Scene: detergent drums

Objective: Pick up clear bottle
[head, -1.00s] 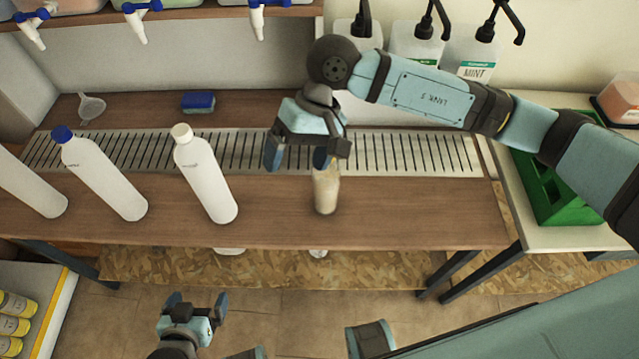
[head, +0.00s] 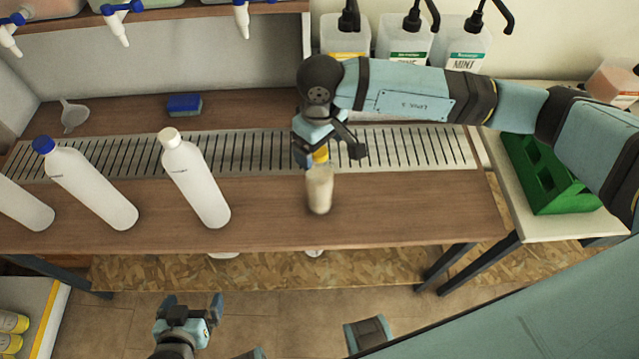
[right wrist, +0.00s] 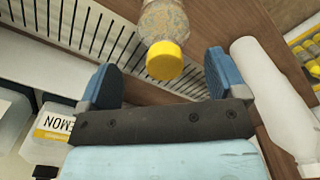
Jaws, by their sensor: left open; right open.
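The clear bottle (head: 319,190), with cloudy beige contents and a yellow cap (head: 321,155), stands on the wooden bench in front of the slotted metal strip. In the right wrist view the bottle (right wrist: 163,20) points its yellow cap (right wrist: 165,61) toward the gap between my fingers. My right gripper (head: 329,154) is open at the height of the cap, with a finger on either side; it also shows open in the right wrist view (right wrist: 163,80). Contact is not visible. My left gripper (head: 190,306) is open and empty, low in front of the bench.
White bottles, one with a white cap (head: 196,178) and one with a blue cap (head: 92,183), stand left of the clear bottle. Pump dispensers (head: 404,40) stand behind my right arm. A blue sponge (head: 184,105) and a funnel (head: 73,115) lie behind. A green crate (head: 550,175) is right.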

